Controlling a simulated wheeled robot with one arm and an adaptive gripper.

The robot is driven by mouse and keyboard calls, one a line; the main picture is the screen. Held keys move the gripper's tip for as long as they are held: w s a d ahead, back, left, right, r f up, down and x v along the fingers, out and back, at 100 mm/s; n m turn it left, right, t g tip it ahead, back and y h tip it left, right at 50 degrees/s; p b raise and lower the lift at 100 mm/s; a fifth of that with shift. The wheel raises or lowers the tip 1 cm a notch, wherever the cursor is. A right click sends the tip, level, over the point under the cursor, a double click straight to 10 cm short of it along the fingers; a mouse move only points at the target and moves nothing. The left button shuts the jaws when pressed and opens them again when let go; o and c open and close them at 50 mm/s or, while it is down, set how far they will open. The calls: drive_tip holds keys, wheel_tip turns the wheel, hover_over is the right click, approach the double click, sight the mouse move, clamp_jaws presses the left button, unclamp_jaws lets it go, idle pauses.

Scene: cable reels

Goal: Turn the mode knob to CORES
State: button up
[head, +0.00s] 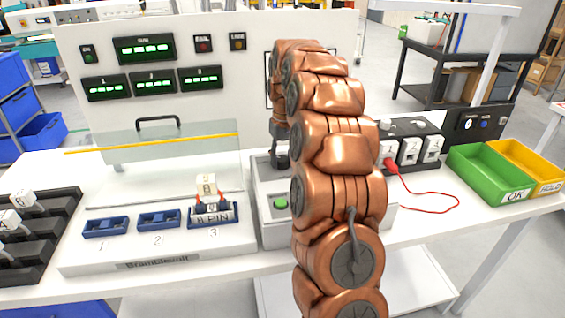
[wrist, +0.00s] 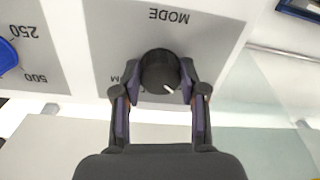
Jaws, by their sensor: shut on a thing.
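The mode knob (wrist: 160,70) is round and black with a short white pointer mark at its lower edge in the wrist view. The word MODE shows upside down above it on a grey panel (wrist: 205,35). My gripper (wrist: 160,88) has its two fingers on either side of the knob, shut on it. The labels beside the knob are mostly hidden by the fingers; only a letter like M shows at the left, so CORES cannot be read. In the head view my copper arm hides the knob, and only a dark part of the gripper shows at the panel.
A clear guard with a black handle (head: 158,122) stands left of my arm, behind blue numbered holders (head: 159,219). A red lead (head: 430,210) lies on the bench at right, near the green OK bin (head: 485,172) and yellow HOLD bin (head: 530,168). A blue dial (wrist: 6,56) is beside the panel.

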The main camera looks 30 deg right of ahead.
sight(283, 158)
drive_tip(key=shift+n+b, duration=0.3)
drive_tip(key=shift+n, duration=0.6)
drive_tip(key=o, duration=1.1)
drive_tip(key=shift+o, duration=0.2)
drive_tip(key=shift+r, duration=0.15)
wheel_tip(283, 158, up, 6)
drive_tip(key=shift+w+d+r, duration=0.1)
drive_tip(key=shift+d+r, duration=0.05)
drive_tip(key=shift+r, duration=0.45)
